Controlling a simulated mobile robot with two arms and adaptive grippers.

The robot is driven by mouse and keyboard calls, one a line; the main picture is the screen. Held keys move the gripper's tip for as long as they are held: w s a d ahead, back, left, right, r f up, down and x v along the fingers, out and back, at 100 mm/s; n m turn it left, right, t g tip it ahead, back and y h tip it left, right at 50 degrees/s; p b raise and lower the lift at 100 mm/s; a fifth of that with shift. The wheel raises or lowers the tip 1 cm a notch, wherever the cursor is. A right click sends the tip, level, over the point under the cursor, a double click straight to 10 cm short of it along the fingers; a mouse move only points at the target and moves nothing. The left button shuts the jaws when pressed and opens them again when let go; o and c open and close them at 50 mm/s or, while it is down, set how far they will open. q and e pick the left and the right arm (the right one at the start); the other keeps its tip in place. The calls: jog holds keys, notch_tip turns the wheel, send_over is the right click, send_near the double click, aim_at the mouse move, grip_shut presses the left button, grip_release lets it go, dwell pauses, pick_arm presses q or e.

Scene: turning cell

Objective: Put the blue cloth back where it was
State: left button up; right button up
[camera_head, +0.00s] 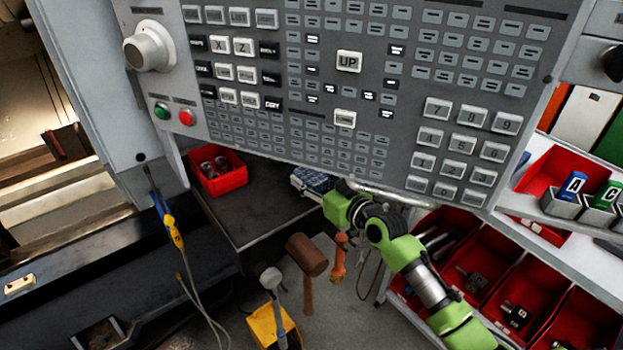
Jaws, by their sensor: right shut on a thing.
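The blue cloth (313,181), dark blue with a pale pattern, shows in the head view just below the control panel's lower edge, at the right end of a dark table top (255,205). My right gripper (330,188), on the green arm from the lower right, is shut on the cloth at its right side. The panel's edge and the gripper hide part of the cloth and the fingertips. I cannot tell whether the cloth touches the table. My left gripper is not in view.
The large control panel (400,110) overhangs the gripper closely. A red bin (222,182) with metal parts stands on the table's left. Mallets (307,254) hang in front. Red bins (478,268) fill the right rack. The table's middle is clear.

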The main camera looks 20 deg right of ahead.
jog(key=shift+f, duration=0.5)
jog(key=shift+f, duration=0.1)
jog(key=o, duration=1.1)
jog(key=shift+r, duration=0.2)
jog(key=shift+s+d+f, duration=0.1)
jog(key=shift+s+d, duration=0.05)
jog(key=shift+s, duration=0.2)
jog(key=shift+b+v, duration=0.65)
jog(key=shift+v, duration=5)
